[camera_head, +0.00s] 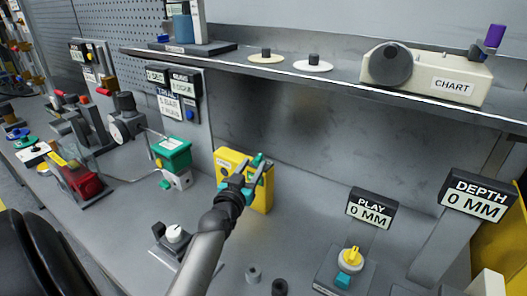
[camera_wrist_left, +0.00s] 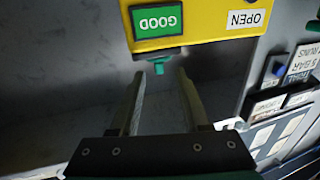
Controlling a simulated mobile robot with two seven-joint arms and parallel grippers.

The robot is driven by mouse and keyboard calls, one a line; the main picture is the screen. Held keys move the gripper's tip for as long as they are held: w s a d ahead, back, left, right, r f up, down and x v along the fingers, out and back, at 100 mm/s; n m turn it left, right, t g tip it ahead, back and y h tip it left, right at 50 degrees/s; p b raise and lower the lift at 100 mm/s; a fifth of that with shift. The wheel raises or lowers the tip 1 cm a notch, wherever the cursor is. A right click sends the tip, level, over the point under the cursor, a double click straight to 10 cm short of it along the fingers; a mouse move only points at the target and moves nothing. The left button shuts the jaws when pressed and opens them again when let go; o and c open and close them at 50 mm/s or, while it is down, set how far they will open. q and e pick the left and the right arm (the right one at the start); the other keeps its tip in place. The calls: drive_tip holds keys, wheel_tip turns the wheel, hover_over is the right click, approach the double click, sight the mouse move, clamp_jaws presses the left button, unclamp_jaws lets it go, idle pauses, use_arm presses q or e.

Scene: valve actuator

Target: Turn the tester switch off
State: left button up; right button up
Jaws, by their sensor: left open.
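The tester appears to be the yellow box (camera_head: 229,162) standing on the bench against the back wall. In the left wrist view the yellow box (camera_wrist_left: 215,20) appears upside down, with a green GOOD panel (camera_wrist_left: 157,21) and a white OPEN label (camera_wrist_left: 246,19). A small teal switch (camera_wrist_left: 162,67) sticks out from its edge. My left gripper (camera_head: 257,172) is in front of the box and partly hides it. In the wrist view the left gripper (camera_wrist_left: 161,88) is open, its two fingers apart on either side of the switch. Contact cannot be told. My right gripper is not in view.
A green-topped device (camera_head: 173,152) stands left of the box. A shelf (camera_head: 340,76) overhangs the bench. A knob unit (camera_head: 174,236) is at front left; a yellow-handled valve (camera_head: 352,257) and PLAY display (camera_head: 371,209) are at right.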

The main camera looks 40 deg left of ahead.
sight(261, 154)
use_arm(q)
drive_tip(key=b+x, duration=0.1)
drive_tip(key=x, duration=0.7)
drive_tip(key=shift+w+a, duration=0.1)
drive_tip(key=shift+w, duration=0.25)
clamp_jaws()
